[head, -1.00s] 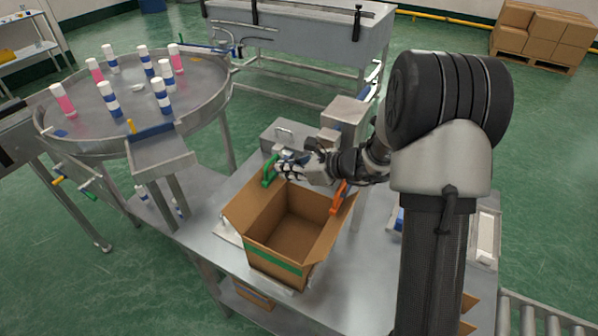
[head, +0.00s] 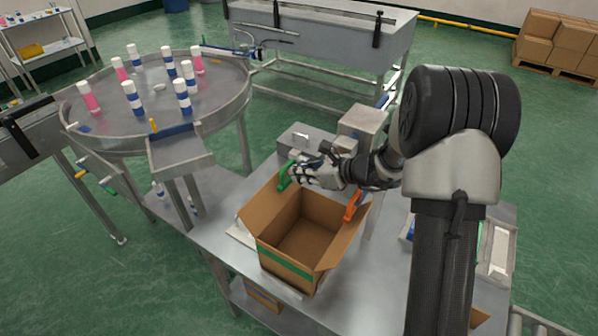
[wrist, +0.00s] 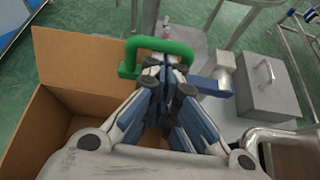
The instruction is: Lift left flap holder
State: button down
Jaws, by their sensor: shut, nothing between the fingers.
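A green flap holder (head: 284,176) sits on the left flap of an open cardboard box (head: 283,268). An orange flap holder (head: 353,204) sits on the right flap. My gripper (head: 297,171) is just to the right of the green holder at the box's far side. In the wrist view, my gripper's fingertips (wrist: 166,62) are together under the arch of the green holder (wrist: 160,44), with nothing seen between them. I cannot tell whether they touch the holder. The wrist view shows part of the box (wrist: 75,62) at left.
A metal machine (head: 362,128) stands behind the box on the steel table (head: 222,222). A round table (head: 160,90) with several bottles is at left. In the wrist view, a grey metal block with a handle (wrist: 270,95) lies to the right of my gripper.

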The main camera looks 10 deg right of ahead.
jog(key=shift+r+p, duration=0.2)
jog(key=shift+p, duration=0.15)
jog(key=w+d+r+m+g+y+p, duration=0.1)
jog(key=w+d+r+p, duration=0.4)
jog(key=p, duration=0.6)
jog(key=shift+w+d+r+m+g+y, duration=0.2)
jog(key=shift+w+d+m+g+y, duration=0.2)
jog(key=shift+w+d+m+y, duration=0.55)
jog(key=shift+s+a+m+h, duration=0.25)
